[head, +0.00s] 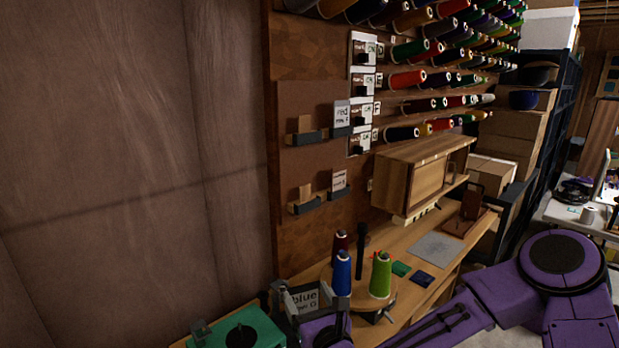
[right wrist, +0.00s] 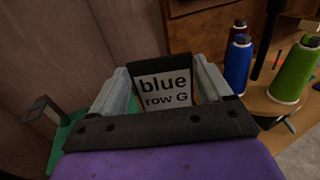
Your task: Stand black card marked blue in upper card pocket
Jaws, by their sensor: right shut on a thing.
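The card marked "blue" (head: 304,299) is white-faced with a black top edge. It is held in my right gripper (head: 302,294), low at the front of the bench. In the right wrist view the card (right wrist: 166,92) stands between both fingers of the gripper (right wrist: 163,80) and reads "blue row G". A brown board on the wall carries dark pockets in two rows. The upper left pocket (head: 307,138) has a small tan piece behind it and no white card. The upper right pocket (head: 341,131) holds a white card marked "red" (head: 342,113). My gripper is below and apart from the pockets.
Blue (head: 342,274), dark red and green (head: 380,275) thread cones stand on a round wooden stand right of my gripper. A green tray (head: 262,330) is at its left. The lower right pocket holds a white card (head: 339,179). A wooden cabinet (head: 408,182) juts out right of the board.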

